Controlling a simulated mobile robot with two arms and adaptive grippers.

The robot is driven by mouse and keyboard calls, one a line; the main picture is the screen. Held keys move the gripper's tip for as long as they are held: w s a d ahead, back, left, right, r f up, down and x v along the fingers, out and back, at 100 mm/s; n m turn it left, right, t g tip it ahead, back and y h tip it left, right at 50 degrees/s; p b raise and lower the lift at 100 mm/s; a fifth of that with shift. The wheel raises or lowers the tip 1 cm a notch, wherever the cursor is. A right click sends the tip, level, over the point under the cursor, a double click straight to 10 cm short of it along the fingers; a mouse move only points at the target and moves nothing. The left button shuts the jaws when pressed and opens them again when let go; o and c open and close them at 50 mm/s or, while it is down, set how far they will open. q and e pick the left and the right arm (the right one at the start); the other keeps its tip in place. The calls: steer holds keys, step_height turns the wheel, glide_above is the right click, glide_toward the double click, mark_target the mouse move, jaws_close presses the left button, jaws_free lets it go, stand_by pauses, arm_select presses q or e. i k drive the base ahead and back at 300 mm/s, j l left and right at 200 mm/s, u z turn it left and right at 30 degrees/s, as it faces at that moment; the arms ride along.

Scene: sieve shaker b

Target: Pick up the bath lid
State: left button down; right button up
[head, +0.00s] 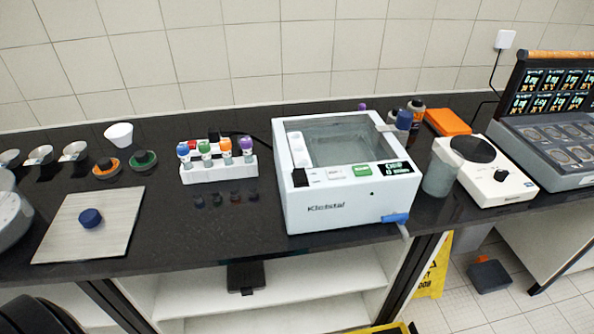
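The bath lid (115,218) looks to be the flat, pale metal plate lying on the dark counter at the left, with a round blue knob (90,217) on top. The white water bath (335,213) stands at the middle of the counter. Its basin is uncovered and looks grey inside. A green button and a small display are on its front panel, and a blue-handled tap (396,219) is at its lower right corner. Neither of my grippers shows in the head view. Nothing is seen touching the lid.
A white rack (219,169) of tubes with coloured caps stands between lid and bath. Small metal dishes (74,150), a white cup (119,135) and orange and green rings lie behind the lid. A hotplate (484,175) stands right of the bath.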

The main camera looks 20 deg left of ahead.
mark_target(97, 225)
steer(key=j+u, duration=0.2)
steer(key=u, duration=1.95)
steer(key=z, duration=1.75)
steer(key=k+j, duration=0.1)
steer(key=j, duration=0.2)
steer(key=k+j+z, duration=0.1)
steer(key=j, duration=0.2)
steer(key=k+j, duration=0.2)
steer(key=j+z, duration=0.05)
steer(key=j, duration=0.05)
